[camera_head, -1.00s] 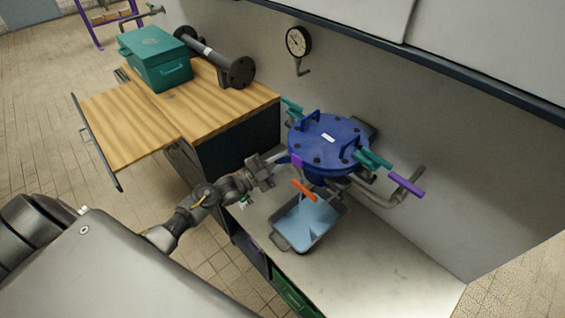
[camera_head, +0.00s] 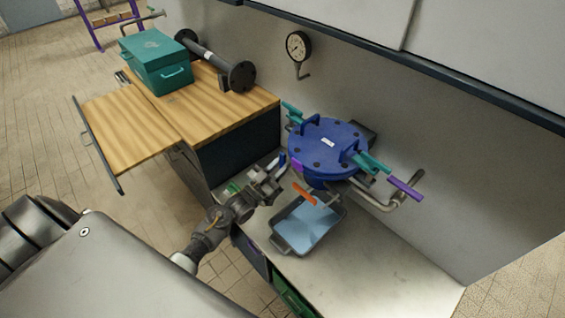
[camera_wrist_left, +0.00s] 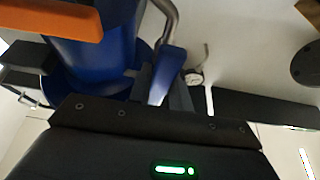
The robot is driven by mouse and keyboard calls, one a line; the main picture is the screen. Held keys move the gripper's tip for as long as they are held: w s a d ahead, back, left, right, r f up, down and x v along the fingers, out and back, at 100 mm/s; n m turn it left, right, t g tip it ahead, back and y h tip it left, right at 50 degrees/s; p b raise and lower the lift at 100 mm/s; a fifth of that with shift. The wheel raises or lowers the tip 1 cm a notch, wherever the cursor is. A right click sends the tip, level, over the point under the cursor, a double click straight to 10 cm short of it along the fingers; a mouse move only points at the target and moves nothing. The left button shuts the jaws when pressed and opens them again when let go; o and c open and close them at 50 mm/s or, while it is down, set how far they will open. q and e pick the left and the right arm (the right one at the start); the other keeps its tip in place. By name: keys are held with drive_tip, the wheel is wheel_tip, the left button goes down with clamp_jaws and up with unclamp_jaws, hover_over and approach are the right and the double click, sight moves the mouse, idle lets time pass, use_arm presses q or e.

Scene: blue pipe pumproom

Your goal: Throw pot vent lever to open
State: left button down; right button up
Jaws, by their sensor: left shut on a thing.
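The blue pot (camera_head: 327,150) stands on the bench with teal clamps on its lid. A small blue lever handle (camera_head: 282,159) shows at the pot's left side, close to a purple patch on the pot. My left gripper (camera_head: 275,169) is at this lever, with its jaws shut on it. In the left wrist view the blue lever (camera_wrist_left: 166,76) shows between the dark jaws (camera_wrist_left: 163,96), beside the blue pot body (camera_wrist_left: 92,55). The jaws hide part of the lever and its pivot. My right gripper is in neither view.
An orange handle (camera_head: 304,193) hangs over a grey tray (camera_head: 281,244) below the pot. A purple-handled lever (camera_head: 406,187) sticks out at right. A gauge (camera_head: 298,46) is on the wall. A teal box (camera_head: 155,60) stands on the wooden worktop. The right bench is clear.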

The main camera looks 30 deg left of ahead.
use_arm(q)
drive_tip(key=shift+f+n+y, duration=0.1)
drive_tip(key=shift+n+y, duration=0.3)
drive_tip(key=shift+n, duration=0.1)
drive_tip(key=c, duration=1.3)
unclamp_jaws()
drive_tip(key=b+v, duration=0.3)
drive_tip(key=v, duration=0.8)
drive_tip(key=shift+w+d, duration=0.1)
